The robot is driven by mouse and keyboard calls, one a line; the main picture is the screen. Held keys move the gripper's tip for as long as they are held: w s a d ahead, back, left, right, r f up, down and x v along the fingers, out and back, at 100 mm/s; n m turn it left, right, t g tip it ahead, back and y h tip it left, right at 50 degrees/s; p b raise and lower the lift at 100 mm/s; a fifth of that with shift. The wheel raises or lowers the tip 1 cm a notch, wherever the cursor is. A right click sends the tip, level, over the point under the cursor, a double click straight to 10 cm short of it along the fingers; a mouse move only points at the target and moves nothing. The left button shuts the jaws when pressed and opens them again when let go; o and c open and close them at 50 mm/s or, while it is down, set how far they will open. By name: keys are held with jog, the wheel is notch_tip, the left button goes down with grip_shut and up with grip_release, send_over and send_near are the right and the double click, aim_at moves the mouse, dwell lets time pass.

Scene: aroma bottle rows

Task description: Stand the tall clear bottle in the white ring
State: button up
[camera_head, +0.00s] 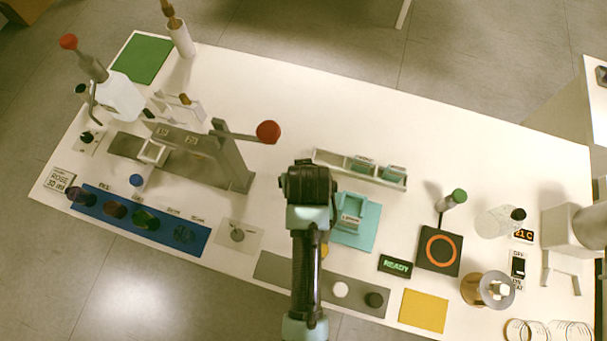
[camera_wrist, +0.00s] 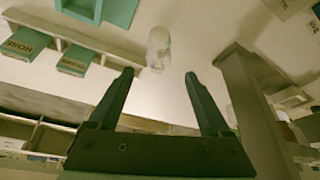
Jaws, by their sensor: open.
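My gripper (camera_head: 308,182) is over the middle of the table in the head view. In the wrist view its two fingers (camera_wrist: 160,75) are apart, with nothing held between them. A clear bottle (camera_wrist: 158,46) shows just beyond the fingertips, in line with the gap. I cannot tell whether it touches them. It does not show in the head view, where my arm covers that part of the table. A pale round outline (camera_head: 495,222) lies at the right of the table; I cannot tell whether it is the white ring.
A grey dispenser frame (camera_head: 232,160) with a red-knobbed lever stands close left of my gripper. A long tray (camera_head: 330,159) with green boxes and a teal stand (camera_head: 368,236) are at the right. A blue rack (camera_head: 215,241) holds several dark bottles. The far middle of the table is bare.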

jog(key=shift+x, duration=2.65)
jog(key=shift+d, duration=0.2)
grip_shut()
